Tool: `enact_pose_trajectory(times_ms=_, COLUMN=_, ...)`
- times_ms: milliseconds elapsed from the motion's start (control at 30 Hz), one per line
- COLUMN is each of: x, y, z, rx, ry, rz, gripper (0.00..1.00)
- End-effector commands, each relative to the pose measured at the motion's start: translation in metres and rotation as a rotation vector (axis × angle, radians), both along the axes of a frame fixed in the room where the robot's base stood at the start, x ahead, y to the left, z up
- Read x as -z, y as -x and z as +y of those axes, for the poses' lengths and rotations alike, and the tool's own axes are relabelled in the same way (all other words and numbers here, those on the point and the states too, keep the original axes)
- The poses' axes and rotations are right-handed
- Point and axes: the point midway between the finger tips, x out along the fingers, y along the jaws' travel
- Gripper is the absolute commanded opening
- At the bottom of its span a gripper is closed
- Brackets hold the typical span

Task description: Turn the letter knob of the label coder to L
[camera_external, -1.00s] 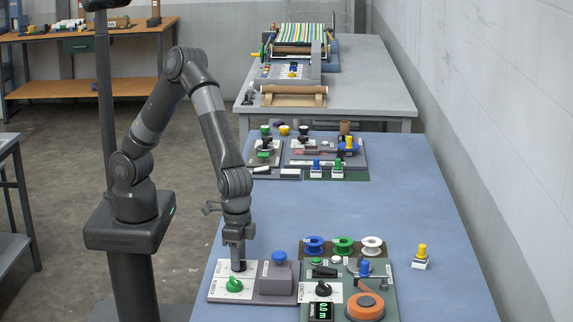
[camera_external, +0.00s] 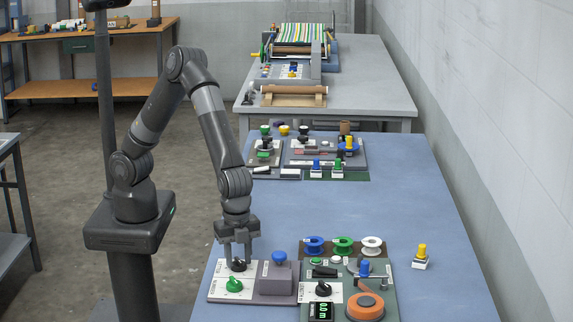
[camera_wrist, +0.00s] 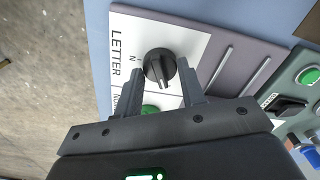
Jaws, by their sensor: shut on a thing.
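The label coder is a grey block with a white panel (camera_wrist: 190,43) on the table; it also shows in the external view (camera_external: 218,289). The black letter knob (camera_wrist: 159,66) sits on the panel beside the word LETTER; in the external view the knob (camera_external: 238,265) is partly covered by my fingers. My gripper (camera_external: 238,259) points down over it. In the wrist view the fingers of my gripper (camera_wrist: 160,71) are on either side of the knob, shut on it.
A green knob (camera_external: 234,285) sits just in front on the same panel. A blue knob on a block (camera_external: 279,257) stands to the right. Further right is a green panel (camera_external: 384,296) with more controls and an orange disc.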

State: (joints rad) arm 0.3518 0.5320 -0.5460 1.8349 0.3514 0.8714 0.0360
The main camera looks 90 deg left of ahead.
Motion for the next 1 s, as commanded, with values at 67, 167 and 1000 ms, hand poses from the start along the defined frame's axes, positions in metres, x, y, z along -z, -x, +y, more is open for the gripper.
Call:
enact_pose_trajectory(times_ms=67, x=0.0001, y=0.0, z=0.0001, rx=0.071, ry=0.0, rz=0.0, gripper=0.14)
enact_pose_trajectory(times_ms=167, x=0.0001, y=-0.0001, z=0.0003, rx=0.166, ry=0.0, rz=0.0, gripper=0.14)
enact_pose_trajectory(times_ms=1000, x=0.0002, y=-0.0004, z=0.0008, rx=0.874, ry=-0.002, rz=0.001, gripper=0.14)
